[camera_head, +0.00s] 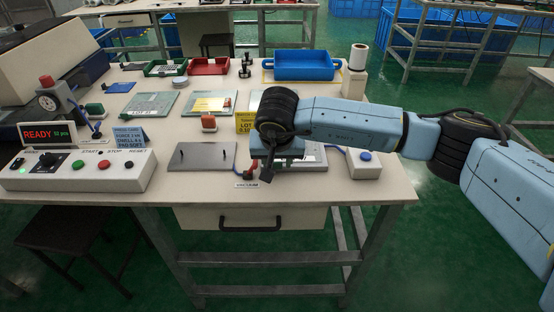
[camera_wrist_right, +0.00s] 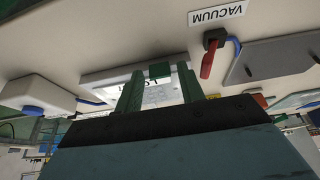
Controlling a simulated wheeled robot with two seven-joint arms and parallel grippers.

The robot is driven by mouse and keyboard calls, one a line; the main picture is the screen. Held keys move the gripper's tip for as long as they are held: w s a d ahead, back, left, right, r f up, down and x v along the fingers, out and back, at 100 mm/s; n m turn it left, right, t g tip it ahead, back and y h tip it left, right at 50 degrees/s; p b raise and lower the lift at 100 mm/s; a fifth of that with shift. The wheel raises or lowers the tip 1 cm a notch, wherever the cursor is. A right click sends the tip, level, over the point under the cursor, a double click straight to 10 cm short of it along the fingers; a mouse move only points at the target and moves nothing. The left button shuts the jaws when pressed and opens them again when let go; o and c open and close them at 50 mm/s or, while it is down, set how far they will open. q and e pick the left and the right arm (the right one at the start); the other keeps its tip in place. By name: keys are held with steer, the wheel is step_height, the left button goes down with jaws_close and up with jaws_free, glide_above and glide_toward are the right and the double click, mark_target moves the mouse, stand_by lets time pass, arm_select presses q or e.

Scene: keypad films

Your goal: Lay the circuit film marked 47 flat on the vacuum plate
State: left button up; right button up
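The vacuum plate (camera_head: 316,158) is at the front right of the bench, partly hidden behind my right gripper (camera_head: 270,160). In the right wrist view the pale plate (camera_wrist_right: 98,82) lies beyond my two green fingers (camera_wrist_right: 160,82). The fingers are apart, with a small green block (camera_wrist_right: 160,70) showing between them, not visibly touching either. A pale sheet with faint marks (camera_wrist_right: 158,96) also shows between the fingers; I cannot tell whether it is a film or part of the plate. Flat films (camera_head: 153,105) (camera_head: 210,103) lie mid-bench; I cannot read a clear 47. My left gripper is out of view.
A red-handled vacuum valve (camera_wrist_right: 207,60) stands beside a grey pinned plate (camera_head: 203,157). A box with a blue button (camera_head: 365,159) is on the right. The control box (camera_head: 77,170) is front left.

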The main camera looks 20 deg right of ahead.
steer(key=shift+o, duration=0.6)
steer(key=shift+r, duration=0.25)
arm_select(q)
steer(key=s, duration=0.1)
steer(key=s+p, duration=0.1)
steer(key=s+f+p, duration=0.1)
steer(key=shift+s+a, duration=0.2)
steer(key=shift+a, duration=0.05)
arm_select(e)
steer(key=v, duration=1.3)
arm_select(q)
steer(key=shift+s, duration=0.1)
arm_select(e)
steer(key=shift+s+f, duration=0.15)
